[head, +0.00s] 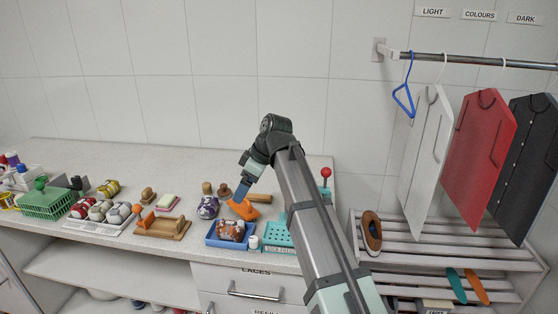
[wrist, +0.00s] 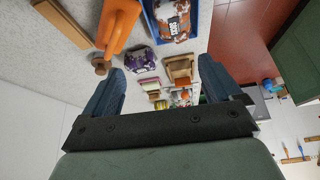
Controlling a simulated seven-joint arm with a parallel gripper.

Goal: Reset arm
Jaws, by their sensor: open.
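My gripper (head: 241,194) hangs at the end of my bent arm over the middle of the counter (head: 300,176). Its two blue fingers stand apart in the wrist view (wrist: 161,85), with nothing held between them. In the head view the fingertips are close to an orange object (head: 245,210), and I cannot tell whether they touch it. The orange object also shows in the wrist view (wrist: 118,24), beyond the left finger. My arm hides part of the counter behind it.
A blue tray (head: 211,240) with a brown-and-white item, a purple patterned item (head: 208,207) and a teal perforated block (head: 275,236) sit nearby. Several items and a green basket (head: 47,206) stand left. A rail (head: 470,61) with hanging garments and a slatted rack (head: 450,257) are right.

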